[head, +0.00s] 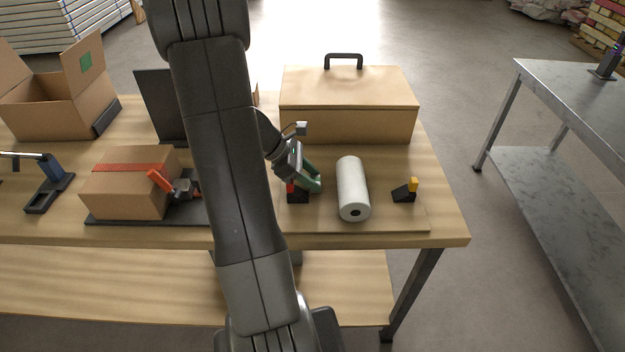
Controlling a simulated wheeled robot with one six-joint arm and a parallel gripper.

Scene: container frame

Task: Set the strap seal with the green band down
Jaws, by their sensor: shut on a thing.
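My gripper (299,171) is at the right part of the table, partly hidden behind my arm. It is shut on a green piece, which I take to be the strap seal with the green band (313,182). The piece hangs tilted, close above the board and beside a black block with a red part (297,195). Its other end is hidden by the gripper. I cannot tell whether it touches the board or the block.
A white roll (353,190) lies just right of the gripper, with a black-and-yellow block (405,191) beyond it. A lidded wooden box (348,123) stands behind. A strapped carton (125,186) with an orange-handled tool (163,181) is at left. Bare board shows in front.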

